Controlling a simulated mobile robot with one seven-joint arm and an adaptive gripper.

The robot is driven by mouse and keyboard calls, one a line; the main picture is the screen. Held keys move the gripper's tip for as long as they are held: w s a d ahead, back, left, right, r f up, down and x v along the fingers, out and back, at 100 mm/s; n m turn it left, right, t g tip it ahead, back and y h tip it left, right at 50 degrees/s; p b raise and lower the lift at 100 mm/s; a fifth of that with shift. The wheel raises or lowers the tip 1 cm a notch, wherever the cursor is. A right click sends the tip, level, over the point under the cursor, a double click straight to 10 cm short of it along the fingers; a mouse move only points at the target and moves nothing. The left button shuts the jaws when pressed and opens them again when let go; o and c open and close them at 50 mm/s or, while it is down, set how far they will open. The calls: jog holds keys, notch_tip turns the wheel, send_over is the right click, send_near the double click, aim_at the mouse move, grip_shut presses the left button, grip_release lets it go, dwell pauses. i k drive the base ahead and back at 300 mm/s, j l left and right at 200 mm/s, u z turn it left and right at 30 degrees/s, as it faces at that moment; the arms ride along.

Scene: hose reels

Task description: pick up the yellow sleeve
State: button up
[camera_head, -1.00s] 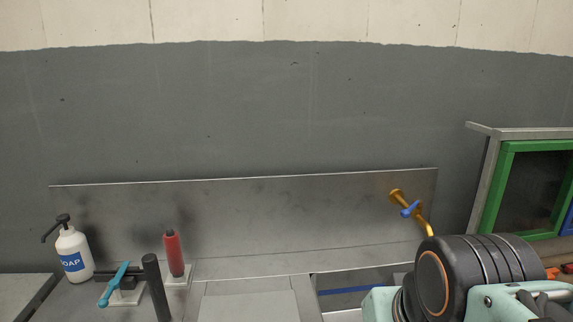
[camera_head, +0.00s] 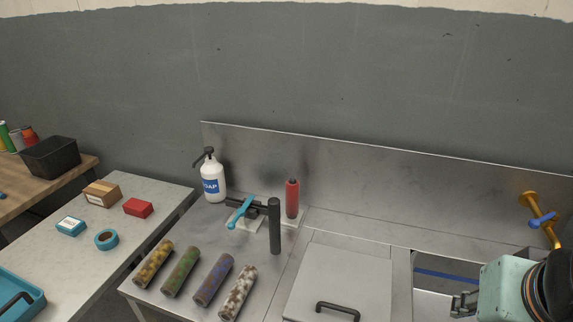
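The yellow sleeve (camera_head: 153,265) is a dark cylinder with mottled yellow patches. It lies on the left end of the metal counter, leftmost in a row of similar sleeves. My gripper (camera_head: 462,304) shows small at the lower right, beside my arm, over the sink side. It is far to the right of the yellow sleeve and not touching it. Its fingers are too small and partly cut off to tell whether they are open or shut.
Beside it lie a green sleeve (camera_head: 181,271), a blue-purple sleeve (camera_head: 213,280) and a white-brown sleeve (camera_head: 238,293). Behind stand a soap bottle (camera_head: 211,182), a black post (camera_head: 275,226) and a red bottle (camera_head: 292,198). A lid with a handle (camera_head: 338,311) is to the right.

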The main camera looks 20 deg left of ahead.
aim_at(150, 267)
jog(key=u, duration=2.15)
jog(key=z, duration=2.7)
jog(key=u, duration=2.6)
